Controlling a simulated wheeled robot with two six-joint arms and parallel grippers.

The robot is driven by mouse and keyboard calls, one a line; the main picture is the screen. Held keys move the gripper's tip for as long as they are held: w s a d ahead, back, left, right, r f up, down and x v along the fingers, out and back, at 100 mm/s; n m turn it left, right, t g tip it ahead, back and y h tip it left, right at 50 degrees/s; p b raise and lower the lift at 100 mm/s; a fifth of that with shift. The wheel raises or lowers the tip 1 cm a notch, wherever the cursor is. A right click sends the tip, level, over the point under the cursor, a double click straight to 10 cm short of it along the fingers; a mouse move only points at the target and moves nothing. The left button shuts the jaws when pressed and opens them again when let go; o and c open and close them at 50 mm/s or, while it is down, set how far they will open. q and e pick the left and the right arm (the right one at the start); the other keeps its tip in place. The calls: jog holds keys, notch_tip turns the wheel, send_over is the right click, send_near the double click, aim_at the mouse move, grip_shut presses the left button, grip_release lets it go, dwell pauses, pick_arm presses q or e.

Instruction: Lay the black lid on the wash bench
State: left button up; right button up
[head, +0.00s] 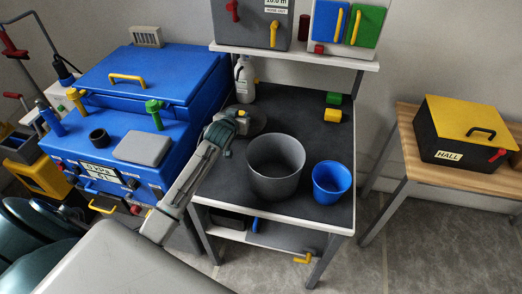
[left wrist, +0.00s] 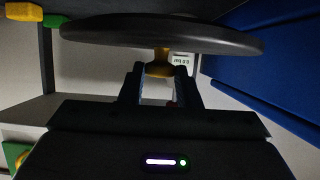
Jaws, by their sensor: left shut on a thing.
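The black lid (head: 258,121) is a dark round disc with a yellow knob, at the left-back part of the dark-topped wash bench (head: 300,110). My left gripper (head: 238,116) is shut on the lid's knob, reaching in from the front left. In the left wrist view the lid (left wrist: 165,34) shows nearly edge-on, its yellow knob (left wrist: 159,66) between the fingers. The lid looks roughly level and low over the bench top; I cannot tell whether it touches. My arm covers part of it in the head view. My right gripper is not in view.
A grey bucket (head: 275,168) and a blue cup (head: 331,180) stand at the bench front. A white bottle (head: 245,80) is behind the lid. Green (head: 333,98) and yellow (head: 332,115) blocks lie back right. A blue machine (head: 150,80) borders the left. The bench middle is clear.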

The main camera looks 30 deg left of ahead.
pick_arm(q)
notch_tip(320, 180, down, 3)
jog(key=shift+s+r, duration=0.1)
jog(key=shift+s, duration=0.05)
notch_tip(320, 180, down, 5)
jog(key=shift+f+p, duration=0.15)
jog(key=shift+p, duration=0.35)
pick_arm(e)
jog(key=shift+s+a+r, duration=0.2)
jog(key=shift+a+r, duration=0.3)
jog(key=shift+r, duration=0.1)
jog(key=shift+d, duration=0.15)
pick_arm(q)
jog(key=o, duration=1)
jog(key=shift+f, duration=0.1)
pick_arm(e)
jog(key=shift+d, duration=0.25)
